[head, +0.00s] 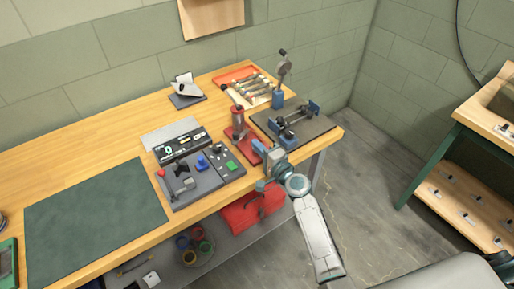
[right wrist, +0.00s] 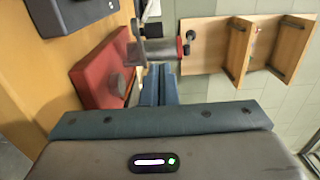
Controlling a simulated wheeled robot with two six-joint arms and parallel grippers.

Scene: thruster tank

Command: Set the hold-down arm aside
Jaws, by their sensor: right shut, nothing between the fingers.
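I cannot clearly single out the hold-down arm. A red stand (head: 238,128) with an upright post and a dark lever top stands near the bench's right front edge. In the right wrist view a red base (right wrist: 105,72) with a round dark knob lies left of my fingers, and a grey metal cylinder with dark ends (right wrist: 160,48) lies just beyond the fingertips. My right gripper (head: 268,158) is at the bench's front edge beside the red stand; its fingers (right wrist: 160,82) are shut and empty. My left gripper is out of view.
A dark plate with a metal fixture (head: 293,118) lies right of the stand. A control panel (head: 222,160) with buttons lies left of it. A tray of rods (head: 250,85) is behind. A green mat (head: 95,205) is clear. A red toolbox (head: 252,208) is below.

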